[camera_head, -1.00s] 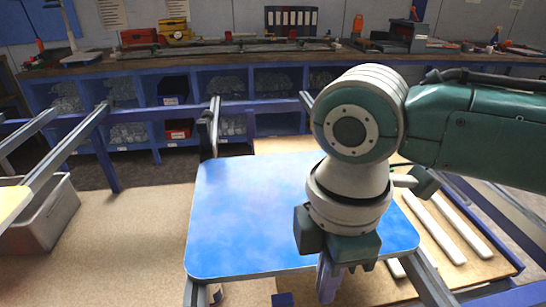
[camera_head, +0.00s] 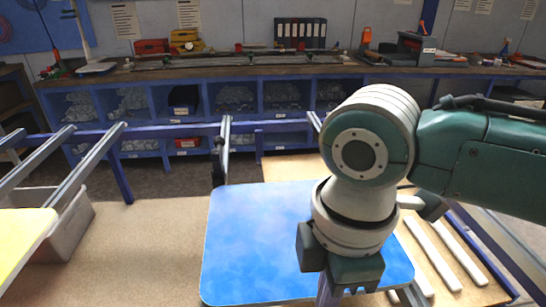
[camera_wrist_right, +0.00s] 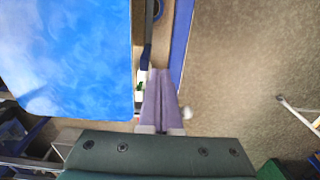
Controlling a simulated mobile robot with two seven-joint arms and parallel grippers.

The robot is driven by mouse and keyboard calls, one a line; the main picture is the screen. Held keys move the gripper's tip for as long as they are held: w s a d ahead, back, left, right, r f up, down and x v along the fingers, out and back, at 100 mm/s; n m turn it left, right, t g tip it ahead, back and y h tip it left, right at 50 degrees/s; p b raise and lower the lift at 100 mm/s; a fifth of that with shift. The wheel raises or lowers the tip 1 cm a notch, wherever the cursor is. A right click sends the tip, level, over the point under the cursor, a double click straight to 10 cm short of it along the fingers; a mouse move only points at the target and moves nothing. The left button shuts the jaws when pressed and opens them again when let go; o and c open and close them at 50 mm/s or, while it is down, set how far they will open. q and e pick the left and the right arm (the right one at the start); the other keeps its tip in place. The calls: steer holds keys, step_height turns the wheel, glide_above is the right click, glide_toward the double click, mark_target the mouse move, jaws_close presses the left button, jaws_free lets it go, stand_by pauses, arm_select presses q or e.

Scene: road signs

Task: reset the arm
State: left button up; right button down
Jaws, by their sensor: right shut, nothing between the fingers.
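My right arm comes in from the right in the head view. Its gripper (camera_head: 328,292) points down in front of the blue sign board (camera_head: 255,245), with its fingertips cut off by the bottom edge. In the right wrist view the purple fingers (camera_wrist_right: 160,100) are together and hold nothing. They are beside the edge of the blue board, which fills the upper left there (camera_wrist_right: 65,60). My left gripper is not in view.
A yellow board (camera_head: 22,240) is at the left edge, by a grey bin (camera_head: 68,235). White strips (camera_head: 455,250) lie on a tan panel at the right. Blue shelves with a cluttered worktop (camera_head: 250,70) stand at the back. Tan floor (camera_head: 150,245) is clear between the boards.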

steer(key=s+a+r+m+t+y, duration=0.1)
steer(key=s+a+m+y, duration=0.2)
steer(key=s+a+m, duration=0.4)
steer(key=s+d+r+m+t+h+p, duration=0.15)
steer(key=s+d+m, duration=0.3)
steer(key=d, duration=0.45)
steer(key=s+d+r+m+t+h, duration=0.1)
steer(key=s+d+r+m+h, duration=0.15)
steer(key=d+m, duration=0.45)
step_height(320, 180, up, 32)
steer(key=d+n+p, duration=0.1)
steer(key=n+p, duration=0.1)
steer(key=p, duration=3)
steer(key=shift+s+d+y, duration=0.15)
steer(key=shift+s+y, duration=0.15)
steer(key=shift+y, duration=0.1)
